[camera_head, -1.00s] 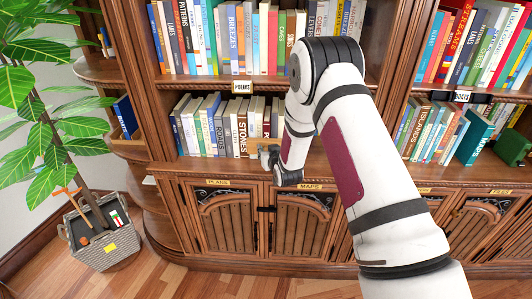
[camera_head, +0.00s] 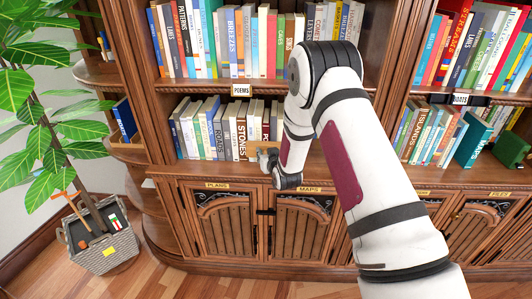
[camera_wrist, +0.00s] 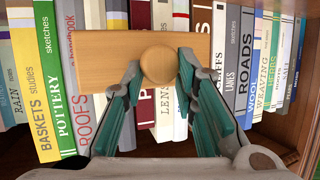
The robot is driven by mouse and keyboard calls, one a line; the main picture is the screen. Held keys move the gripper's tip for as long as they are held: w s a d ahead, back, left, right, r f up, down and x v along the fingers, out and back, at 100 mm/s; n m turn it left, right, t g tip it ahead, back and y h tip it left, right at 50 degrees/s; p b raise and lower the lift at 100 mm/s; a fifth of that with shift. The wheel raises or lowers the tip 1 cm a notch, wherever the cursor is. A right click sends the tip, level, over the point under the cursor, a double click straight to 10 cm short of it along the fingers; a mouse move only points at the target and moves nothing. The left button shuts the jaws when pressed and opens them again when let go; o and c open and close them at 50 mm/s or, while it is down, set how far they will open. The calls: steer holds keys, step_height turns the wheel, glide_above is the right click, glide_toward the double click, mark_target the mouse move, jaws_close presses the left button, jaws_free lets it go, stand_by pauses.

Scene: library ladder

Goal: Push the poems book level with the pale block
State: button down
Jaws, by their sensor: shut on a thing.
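In the wrist view my gripper (camera_wrist: 158,88) is shut on the round knob of a pale wooden block (camera_wrist: 105,60). The block lies across the front of several book spines and hides parts of them. I cannot tell whether it touches them. In the head view my gripper (camera_head: 266,160) is at the front of the middle shelf, just before the book row, partly hidden by my arm. Dark red spines (camera_wrist: 141,16) stand behind the block. No poems title is readable on a spine, so I cannot tell which book it is.
Books stand close on both sides, such as Pottery (camera_wrist: 62,100) and Roads (camera_wrist: 243,65). A shelf label reading Poems (camera_head: 241,90) is on the board above. Cupboard doors (camera_head: 230,220) are below. A plant basket (camera_head: 100,240) stands at left on the floor.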

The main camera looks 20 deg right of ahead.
steer(key=shift+s+a+p, duration=0.3)
steer(key=shift+s+p, duration=0.25)
steer(key=shift+s, duration=0.35)
steer(key=shift+s+a+p, duration=0.3)
steer(key=shift+s+p, duration=0.25)
steer(key=shift+s, duration=0.4)
steer(key=shift+s+a+p, duration=0.3)
steer(key=shift+s+p, duration=0.25)
steer(key=shift+s, duration=0.35)
